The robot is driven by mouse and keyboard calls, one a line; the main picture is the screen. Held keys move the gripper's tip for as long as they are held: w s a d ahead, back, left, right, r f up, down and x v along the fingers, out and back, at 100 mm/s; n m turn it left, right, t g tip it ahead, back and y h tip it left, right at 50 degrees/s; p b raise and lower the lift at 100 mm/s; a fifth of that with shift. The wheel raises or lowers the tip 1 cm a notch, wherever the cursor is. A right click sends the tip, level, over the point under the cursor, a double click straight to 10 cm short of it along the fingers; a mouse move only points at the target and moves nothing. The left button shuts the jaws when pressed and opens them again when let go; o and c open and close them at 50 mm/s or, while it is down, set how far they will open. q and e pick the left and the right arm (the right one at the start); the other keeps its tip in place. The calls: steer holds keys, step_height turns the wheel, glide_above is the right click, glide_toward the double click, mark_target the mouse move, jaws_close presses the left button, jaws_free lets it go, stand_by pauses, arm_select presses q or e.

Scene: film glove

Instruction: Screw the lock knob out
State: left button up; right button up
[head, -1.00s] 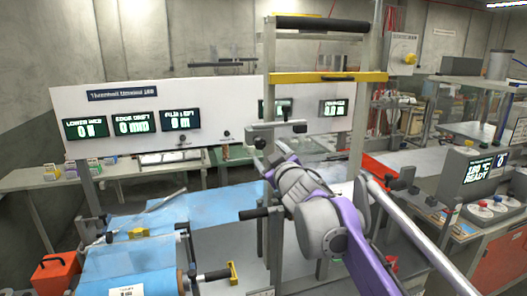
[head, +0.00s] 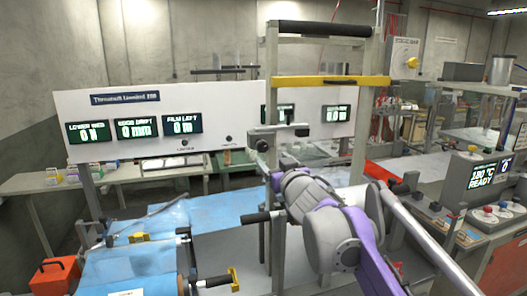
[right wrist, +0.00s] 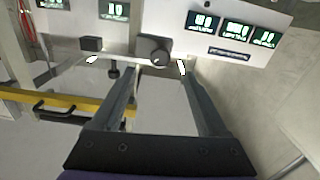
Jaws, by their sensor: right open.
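The lock knob is a dark round knob (right wrist: 154,50) on a pale crossbar in the right wrist view, near the top centre. In the head view a dark knob (head: 262,145) shows on the frame just beyond my right arm's end. My right gripper (right wrist: 158,72) is open, with one finger on each side of the knob's line. The knob appears just beyond or between the fingertips; I cannot tell the depth gap. In the head view my right gripper (head: 277,170) is small and partly hidden by its purple and grey wrist. My left gripper is not in view.
An upright frame with a yellow bar (head: 330,82) and a black roller (head: 322,29) stands around the arm. A white display panel (head: 165,115) is behind. Blue film (head: 150,265) lies at lower left. A control box (head: 485,175) is at right.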

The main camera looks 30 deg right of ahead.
mark_target(263, 149)
steer(key=p+x, duration=0.1)
steer(key=x, duration=0.9)
steer(key=shift+w+a+p, duration=0.1)
steer(key=shift+w+p, duration=0.15)
steer(key=shift+p, duration=0.1)
steer(key=shift+c, duration=0.2)
jaws_close()
